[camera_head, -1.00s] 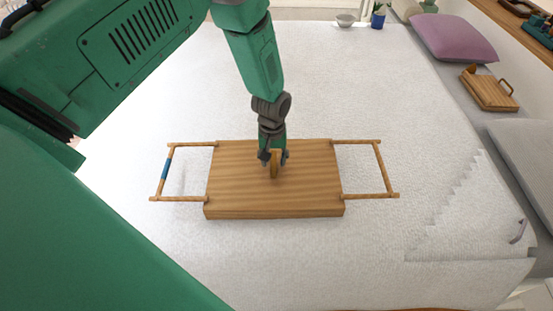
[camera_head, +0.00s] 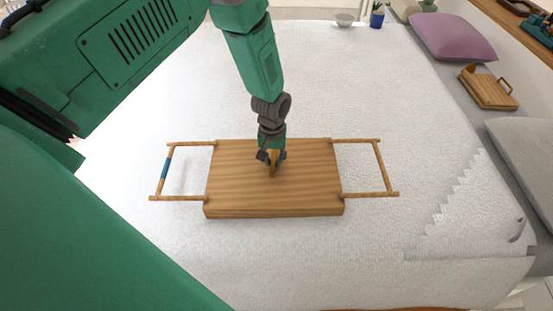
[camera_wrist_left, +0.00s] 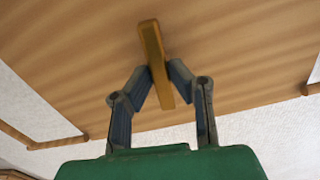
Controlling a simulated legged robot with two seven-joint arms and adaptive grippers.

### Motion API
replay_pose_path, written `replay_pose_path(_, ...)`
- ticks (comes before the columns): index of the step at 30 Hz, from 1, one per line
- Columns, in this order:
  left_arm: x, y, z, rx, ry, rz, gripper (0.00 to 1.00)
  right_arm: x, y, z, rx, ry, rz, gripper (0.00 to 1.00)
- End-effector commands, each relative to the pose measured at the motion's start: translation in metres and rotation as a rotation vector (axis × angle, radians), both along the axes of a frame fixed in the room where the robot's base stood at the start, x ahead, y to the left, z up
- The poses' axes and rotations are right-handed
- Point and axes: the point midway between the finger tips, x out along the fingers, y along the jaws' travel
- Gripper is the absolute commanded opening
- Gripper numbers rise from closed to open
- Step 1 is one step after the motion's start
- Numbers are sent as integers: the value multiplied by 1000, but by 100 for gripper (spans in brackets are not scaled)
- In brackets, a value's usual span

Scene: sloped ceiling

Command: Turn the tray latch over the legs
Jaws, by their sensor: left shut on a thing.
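The wooden tray (camera_head: 230,190) lies flat, underside up, on the white bed, with a leg frame folded out flat at each side. The left leg frame (camera_head: 166,168) has a blue band; the right leg frame (camera_head: 377,165) is plain. The latch (camera_head: 272,168) is a small wooden bar near the middle of the tray. It also shows in the left wrist view (camera_wrist_left: 152,45), standing out between the fingers. My left gripper (camera_head: 271,158) is shut on the latch from above; its fingers (camera_wrist_left: 160,80) touch both sides. My right gripper is not in view.
A purple pillow (camera_head: 453,37) and a small wooden tray-like thing (camera_head: 488,88) lie at the right. A bowl (camera_head: 345,19) and a blue plant pot (camera_head: 377,20) stand at the far edge. The bed around the tray is clear.

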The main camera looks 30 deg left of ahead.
Motion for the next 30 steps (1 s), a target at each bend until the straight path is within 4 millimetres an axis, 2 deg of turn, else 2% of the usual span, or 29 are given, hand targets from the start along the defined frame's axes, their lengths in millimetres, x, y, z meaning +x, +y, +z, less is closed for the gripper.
replay_pose_path(30,2,1,1,1,-5,-932,0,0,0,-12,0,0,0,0)
